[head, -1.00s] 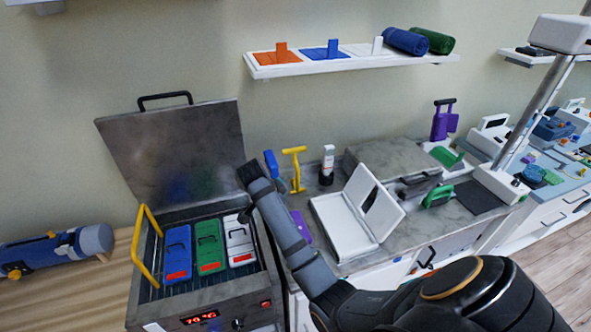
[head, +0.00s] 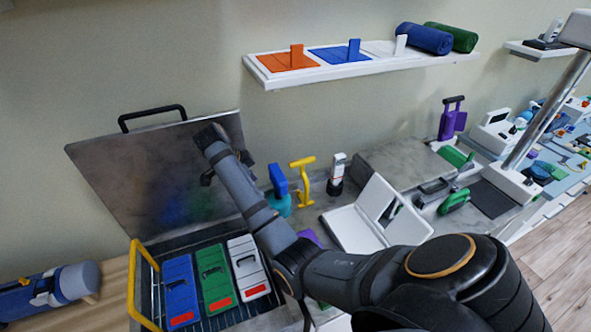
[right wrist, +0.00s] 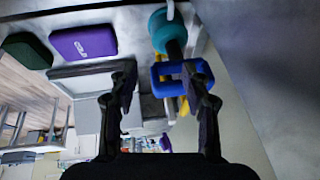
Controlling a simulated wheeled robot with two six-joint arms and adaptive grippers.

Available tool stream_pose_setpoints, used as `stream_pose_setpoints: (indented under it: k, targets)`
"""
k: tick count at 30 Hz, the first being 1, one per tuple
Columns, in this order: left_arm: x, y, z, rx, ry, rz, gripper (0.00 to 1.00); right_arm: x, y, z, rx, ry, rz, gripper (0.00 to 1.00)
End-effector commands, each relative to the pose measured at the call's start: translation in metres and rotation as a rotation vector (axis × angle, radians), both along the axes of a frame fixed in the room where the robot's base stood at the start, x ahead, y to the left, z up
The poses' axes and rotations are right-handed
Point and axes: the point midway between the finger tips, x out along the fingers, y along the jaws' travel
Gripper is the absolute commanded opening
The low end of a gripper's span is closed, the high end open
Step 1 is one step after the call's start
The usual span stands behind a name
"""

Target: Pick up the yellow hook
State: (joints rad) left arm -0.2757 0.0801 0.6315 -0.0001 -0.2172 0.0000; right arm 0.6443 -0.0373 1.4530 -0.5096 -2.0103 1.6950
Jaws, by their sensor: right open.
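The yellow hook (head: 303,180) stands upright on the grey counter, right of a blue-handled item with a teal base (head: 278,190). In the right wrist view, a little of the yellow hook (right wrist: 184,105) shows behind the blue handle (right wrist: 180,77). My right gripper (right wrist: 160,82) is open, with nothing held between its fingers. In the head view its arm reaches up before the raised grey lid, left of the hook, and its fingers are mostly hidden. The right finger in the wrist view overlaps the blue handle; contact cannot be told. My left gripper is out of view.
The heater's open lid (head: 150,180) rises behind blue, green and white packs. A yellow bar handle (head: 143,285) is on its left side. A white-handled device (head: 337,175) and a white open case (head: 365,220) stand right of the hook. A shelf (head: 350,67) hangs above.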

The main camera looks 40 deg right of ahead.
Motion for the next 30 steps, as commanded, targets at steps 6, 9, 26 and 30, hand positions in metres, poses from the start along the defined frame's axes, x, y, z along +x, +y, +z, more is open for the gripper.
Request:
stream_pose_setpoints:
  k: [6,9,26,30]
  targets:
    - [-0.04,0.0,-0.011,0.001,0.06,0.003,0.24,0.003,-0.035,-0.001,-0.006,-0.002,-0.004,0.48]
    - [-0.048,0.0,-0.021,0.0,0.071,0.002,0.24,0.005,-0.061,-0.003,-0.006,-0.001,-0.005,0.48]
    - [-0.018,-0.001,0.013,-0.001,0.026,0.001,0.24,0.017,-0.185,0.002,-0.001,0.001,-0.001,0.48]
    - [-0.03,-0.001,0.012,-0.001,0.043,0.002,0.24,0.018,-0.19,0.0,0.001,0.0,0.002,0.48]
